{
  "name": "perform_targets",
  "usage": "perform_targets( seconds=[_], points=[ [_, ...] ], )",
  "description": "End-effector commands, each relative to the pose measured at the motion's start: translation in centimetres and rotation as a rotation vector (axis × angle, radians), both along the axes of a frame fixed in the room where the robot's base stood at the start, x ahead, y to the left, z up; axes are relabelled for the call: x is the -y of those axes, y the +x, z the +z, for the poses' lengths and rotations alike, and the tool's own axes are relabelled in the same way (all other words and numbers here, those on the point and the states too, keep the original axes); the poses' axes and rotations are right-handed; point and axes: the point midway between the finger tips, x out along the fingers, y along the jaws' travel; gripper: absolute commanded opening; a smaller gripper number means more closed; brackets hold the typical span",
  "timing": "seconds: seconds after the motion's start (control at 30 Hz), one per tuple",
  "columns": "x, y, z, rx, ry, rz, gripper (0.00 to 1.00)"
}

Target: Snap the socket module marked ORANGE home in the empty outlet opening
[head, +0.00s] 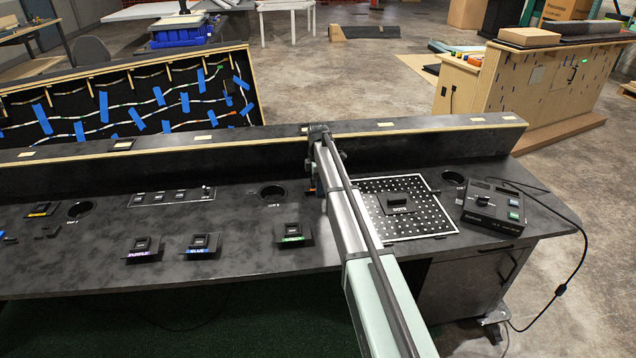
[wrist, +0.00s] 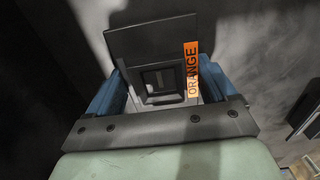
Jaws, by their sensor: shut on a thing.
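The black socket module marked ORANGE (wrist: 150,42) fills the middle of the wrist view, its orange label at the right side. My gripper (wrist: 163,90) is shut on it, with a blue finger at each side. In the head view my gripper (head: 316,188) is low in front of the console's upright back board, mostly hidden behind my arm. The module cannot be made out clearly there. I cannot tell which spot is the empty outlet opening; the top ledge (head: 250,136) has several small pale rectangles and one darker one.
Modules labelled PURPLE (head: 142,246), BLUE (head: 201,243) and GREEN (head: 292,233) stand on the desktop. Right of my arm are a perforated plate (head: 425,225) with a dark block (head: 397,202) and a cabled control box (head: 494,208). Round holes (head: 271,193) dot the desktop.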

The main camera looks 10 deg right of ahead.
Motion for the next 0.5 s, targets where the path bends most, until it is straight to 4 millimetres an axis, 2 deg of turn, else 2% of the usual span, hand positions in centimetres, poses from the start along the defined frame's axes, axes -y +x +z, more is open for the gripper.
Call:
perform_targets(
  seconds=[0.37, 0.4, 0.5],
  points=[
    [0.00, -0.04, -0.19, -0.001, 0.000, 0.000, 0.49],
    [0.00, -0.04, -0.20, -0.001, 0.000, 0.000, 0.88],
    [0.00, -0.08, -0.22, -0.002, 0.000, 0.000, 0.98]
  ],
)
